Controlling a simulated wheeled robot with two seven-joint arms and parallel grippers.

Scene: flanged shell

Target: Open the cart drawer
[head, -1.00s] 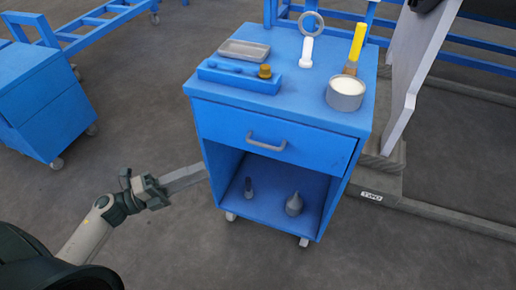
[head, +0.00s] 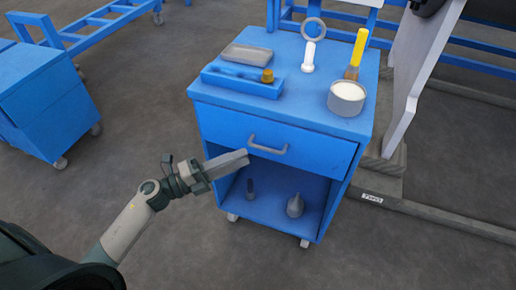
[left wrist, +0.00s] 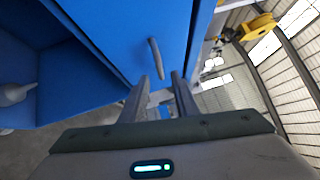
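The blue cart (head: 196,140) has one shut drawer (head: 320,146) above an open shelf. A grey bar handle (head: 268,149) is fixed on the drawer front. My left gripper (head: 244,156) comes in from the left, its fingertips just below the handle's left end. In the left wrist view, the two fingers (left wrist: 161,76) stand apart with a gap between them. The handle (left wrist: 155,57) appears ahead of that gap, its near end between the fingertips; I cannot tell whether they touch. My right gripper is not in view.
On the cart top are a grey tray (head: 246,54), a blue block with a brass knob (head: 240,82), a white-and-grey ring-ended piece (head: 308,56), a yellow-handled brush (head: 360,48) and a tin (head: 346,97). A grey cone-shaped piece (head: 295,206) stands on the shelf. Another blue cabinet (head: 55,110) is left.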

